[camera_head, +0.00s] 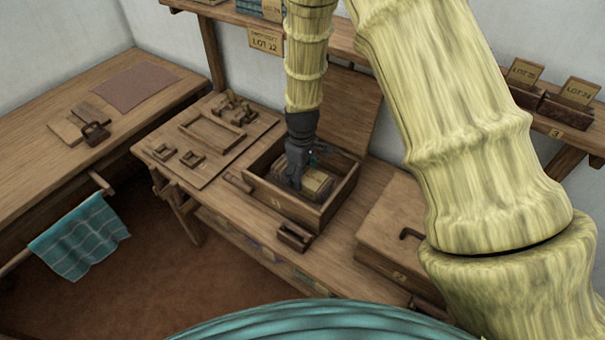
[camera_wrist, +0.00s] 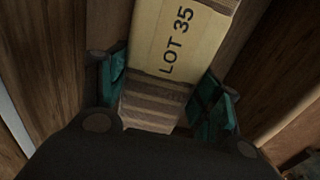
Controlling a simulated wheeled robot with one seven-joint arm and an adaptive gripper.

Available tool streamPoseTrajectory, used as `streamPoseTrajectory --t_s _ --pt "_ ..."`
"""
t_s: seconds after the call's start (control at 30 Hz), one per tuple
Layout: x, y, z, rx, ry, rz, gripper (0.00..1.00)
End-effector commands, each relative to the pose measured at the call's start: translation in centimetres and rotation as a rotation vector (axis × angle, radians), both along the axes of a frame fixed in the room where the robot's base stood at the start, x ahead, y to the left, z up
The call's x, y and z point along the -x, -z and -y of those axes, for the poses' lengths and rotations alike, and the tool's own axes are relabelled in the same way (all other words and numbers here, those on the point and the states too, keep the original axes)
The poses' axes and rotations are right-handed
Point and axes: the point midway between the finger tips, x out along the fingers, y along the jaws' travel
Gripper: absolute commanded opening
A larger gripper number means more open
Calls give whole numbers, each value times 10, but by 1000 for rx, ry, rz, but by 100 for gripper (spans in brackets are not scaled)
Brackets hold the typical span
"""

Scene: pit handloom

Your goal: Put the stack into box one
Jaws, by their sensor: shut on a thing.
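The stack (camera_head: 318,183) is a striped, folded bundle with a cream band, inside the open wooden box one (camera_head: 284,204) on the bench. In the wrist view the stack (camera_wrist: 172,60) shows a cream band reading "LOT 35" and brown stripes below it. My gripper (camera_head: 302,180) reaches down into the box from above. In the wrist view its teal-padded fingers (camera_wrist: 165,100) stand on either side of the stack, shut on it. The box's lid (camera_head: 350,100) is raised at the back. Whether the stack touches the box floor is hidden.
A closed wooden box (camera_head: 392,228) with a dark handle stands to the right. A board with wooden frames (camera_head: 210,135) lies left of the open box. A small wooden block (camera_head: 294,236) sits in front. A shelf (camera_head: 345,38) runs above the bench.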

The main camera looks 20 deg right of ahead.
Motion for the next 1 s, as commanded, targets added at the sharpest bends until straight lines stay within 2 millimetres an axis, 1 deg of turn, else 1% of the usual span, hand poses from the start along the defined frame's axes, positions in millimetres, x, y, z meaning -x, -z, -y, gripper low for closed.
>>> streamPoseTrajectory --t_s 0.13,0.5,0.53,0.63,1.0 --pt "0 10 0 1 1 1 36" --pt "0 14 0 1 0 1 36" --pt "0 13 0 1 0 1 68" --pt "0 13 0 1 0 1 86" --pt "0 12 0 1 1 1 86"
